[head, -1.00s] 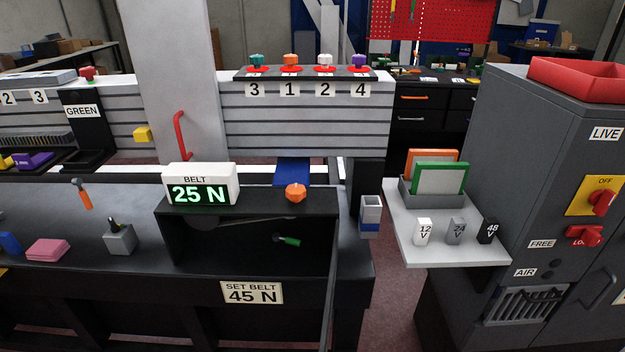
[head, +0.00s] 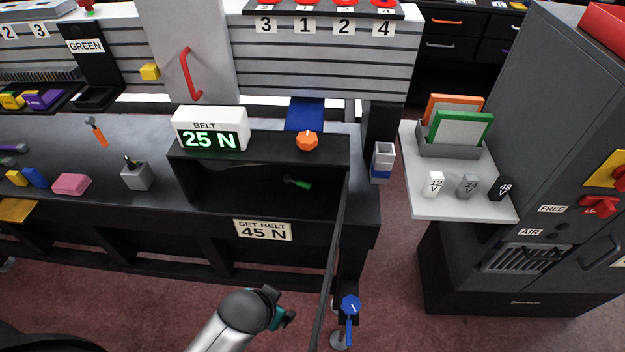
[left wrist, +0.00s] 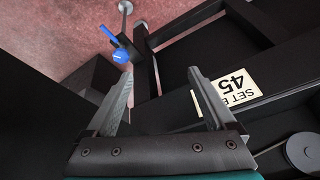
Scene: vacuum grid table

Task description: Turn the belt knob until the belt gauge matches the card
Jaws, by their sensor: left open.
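The belt gauge (head: 211,130) is a white box reading 25 N in green digits, on top of the black housing. An orange knob (head: 307,141) sits on the housing top, right of the gauge. My left gripper (left wrist: 165,90) is open and empty. In the head view its arm is low in front of the bench, below the card and well apart from the orange knob; its fingertips are hard to make out there. My right gripper is not in view.
A blue valve-like handle (head: 349,306) is low by the bench's right leg. A grey block with a tool (head: 136,175) and a pink block (head: 71,184) stand left of the housing. A white shelf (head: 430,206) with small blocks juts out at right.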

